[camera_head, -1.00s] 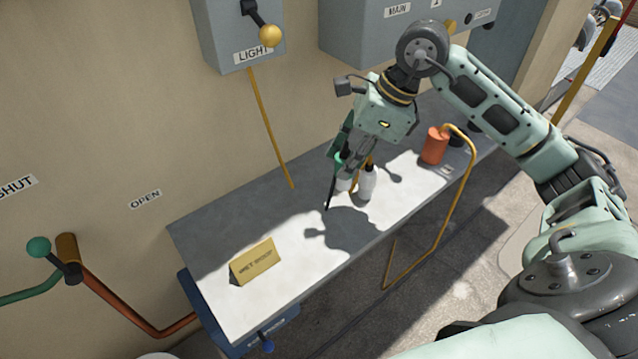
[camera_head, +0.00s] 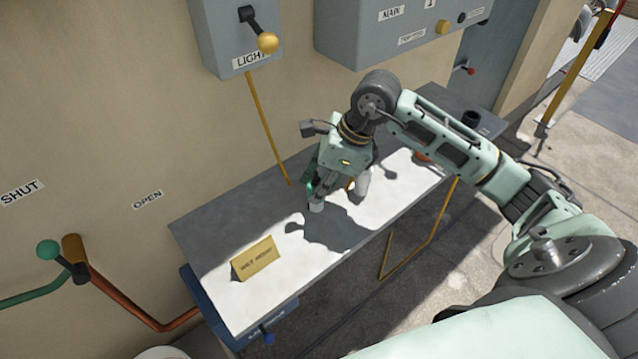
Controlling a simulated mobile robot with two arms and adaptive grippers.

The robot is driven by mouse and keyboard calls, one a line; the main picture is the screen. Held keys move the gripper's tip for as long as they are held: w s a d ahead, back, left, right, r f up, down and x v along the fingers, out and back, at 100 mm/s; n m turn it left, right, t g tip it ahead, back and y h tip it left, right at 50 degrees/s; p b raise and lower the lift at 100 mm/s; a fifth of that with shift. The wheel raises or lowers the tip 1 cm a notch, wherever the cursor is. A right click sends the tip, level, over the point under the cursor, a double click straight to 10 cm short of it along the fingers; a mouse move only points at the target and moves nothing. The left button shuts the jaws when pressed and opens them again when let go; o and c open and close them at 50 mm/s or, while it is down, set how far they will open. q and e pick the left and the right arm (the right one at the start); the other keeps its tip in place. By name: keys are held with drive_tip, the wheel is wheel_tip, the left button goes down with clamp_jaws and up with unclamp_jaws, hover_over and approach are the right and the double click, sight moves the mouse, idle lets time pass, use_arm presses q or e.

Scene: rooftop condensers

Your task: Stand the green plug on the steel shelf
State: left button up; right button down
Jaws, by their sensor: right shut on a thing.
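The steel shelf (camera_head: 200,238) is a long grey ledge along the wall, partly in bright sun. My right gripper (camera_head: 316,195) reaches over its middle, pointing down, and is shut on the green plug (camera_head: 310,188). Only a small green part of the plug shows beside the fingers. The fingers hide the rest, and I cannot tell whether its lower end touches the shelf. My left gripper is not in view.
An orange object (camera_head: 422,156) is partly behind my arm, and a black cup (camera_head: 470,118) is at the far right. The shelf between sign and gripper is clear.

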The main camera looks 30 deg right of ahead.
drive_tip(key=c, duration=1.8)
unclamp_jaws()
drive_tip(key=shift+f, duration=0.1)
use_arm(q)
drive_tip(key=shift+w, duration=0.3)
use_arm(e)
drive_tip(key=o, duration=0.4)
drive_tip(key=shift+d+r, duration=0.1)
drive_tip(key=shift+r, duration=0.2)
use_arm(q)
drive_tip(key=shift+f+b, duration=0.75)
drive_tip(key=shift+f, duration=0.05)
use_arm(e)
drive_tip(key=v, duration=1.1)
drive_tip(key=shift+r, duration=0.3)
drive_tip(key=shift+s+d, duration=0.1)
drive_tip(key=shift+s, duration=0.05)
